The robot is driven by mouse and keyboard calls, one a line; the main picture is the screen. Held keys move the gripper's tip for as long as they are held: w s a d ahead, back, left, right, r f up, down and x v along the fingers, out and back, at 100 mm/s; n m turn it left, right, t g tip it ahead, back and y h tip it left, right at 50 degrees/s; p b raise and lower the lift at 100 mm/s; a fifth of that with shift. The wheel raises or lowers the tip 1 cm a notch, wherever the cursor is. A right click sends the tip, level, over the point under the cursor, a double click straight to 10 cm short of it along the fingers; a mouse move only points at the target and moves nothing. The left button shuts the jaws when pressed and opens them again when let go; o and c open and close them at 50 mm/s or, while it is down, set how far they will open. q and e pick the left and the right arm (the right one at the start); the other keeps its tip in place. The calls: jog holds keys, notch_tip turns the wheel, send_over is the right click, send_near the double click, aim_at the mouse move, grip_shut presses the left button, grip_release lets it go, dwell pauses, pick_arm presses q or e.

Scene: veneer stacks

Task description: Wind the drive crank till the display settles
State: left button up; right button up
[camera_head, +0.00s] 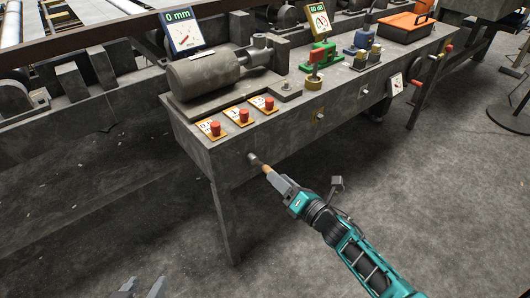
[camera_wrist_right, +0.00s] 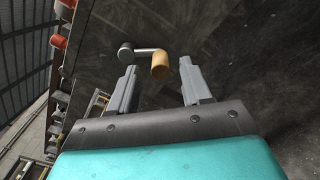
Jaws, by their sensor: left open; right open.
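The drive crank (camera_head: 252,157) sits on the front face of the dark metal bench, a short metal arm with a wooden knob (camera_head: 266,169). In the right wrist view the knob (camera_wrist_right: 160,66) lies between the fingertips of my right gripper (camera_wrist_right: 158,76), with gaps on both sides. My right gripper (camera_head: 273,178) is open at the knob; whether it touches is unclear. A blue-framed display (camera_head: 181,33) reads 0 mm with a dial below. My left gripper (camera_head: 144,286) is open and empty at the bottom edge, far from the crank.
Red buttons (camera_head: 243,116) on yellow plates line the bench top above the crank, beside a large motor (camera_head: 205,73). The floor in front is clear.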

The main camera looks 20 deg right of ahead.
pick_arm(q)
jog(key=shift+s+r+p, duration=0.1)
jog(key=shift+r+p, duration=0.35)
jog(key=shift+r, duration=0.05)
pick_arm(e)
jog(key=v, duration=0.4)
jog(key=shift+s+d, duration=0.1)
jog(key=shift+s, duration=0.2)
pick_arm(q)
jog(key=shift+r, duration=0.1)
